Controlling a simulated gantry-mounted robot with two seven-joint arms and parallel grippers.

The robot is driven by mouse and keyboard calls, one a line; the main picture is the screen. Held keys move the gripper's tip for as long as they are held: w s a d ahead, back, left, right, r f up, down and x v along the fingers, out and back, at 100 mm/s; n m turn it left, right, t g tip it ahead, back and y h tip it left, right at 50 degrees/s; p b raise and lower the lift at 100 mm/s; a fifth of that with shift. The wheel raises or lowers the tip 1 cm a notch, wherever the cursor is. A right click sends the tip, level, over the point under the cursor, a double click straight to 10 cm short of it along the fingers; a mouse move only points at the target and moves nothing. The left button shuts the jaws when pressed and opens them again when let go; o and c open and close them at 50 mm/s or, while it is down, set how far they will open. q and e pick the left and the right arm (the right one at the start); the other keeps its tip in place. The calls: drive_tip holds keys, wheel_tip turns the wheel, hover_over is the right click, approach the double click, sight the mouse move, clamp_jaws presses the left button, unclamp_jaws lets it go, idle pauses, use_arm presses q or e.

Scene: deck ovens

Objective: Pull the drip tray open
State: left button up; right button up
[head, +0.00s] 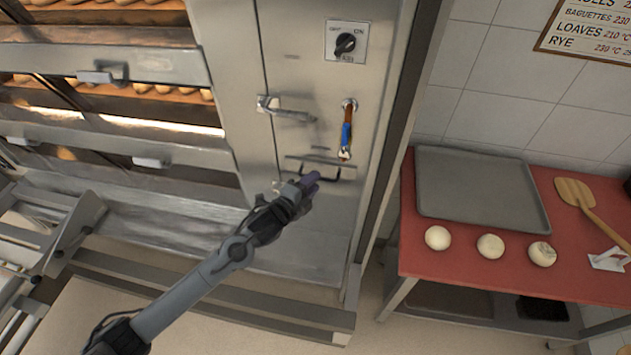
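The drip tray (335,163) shows as a narrow metal edge with a dark bar handle (330,177), low on the oven's steel side panel. My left gripper (308,182) is at the left part of this handle, and its dark fingers overlap it in the picture. The fingers hide that end of the handle. I cannot tell whether they are closed on it or just in front of it. My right gripper is not in view.
Above the tray are a blue-handled valve (346,135), a lever handle (288,112) and a rotary switch (345,43). Deck ovens with bread (165,90) stand at left. At right, a red table (480,252) holds a grey tray (480,160), dough balls (490,246) and a wooden peel (575,193).

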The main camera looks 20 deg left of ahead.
use_arm(q)
drive_tip(key=shift+x, duration=1.05)
clamp_jaws()
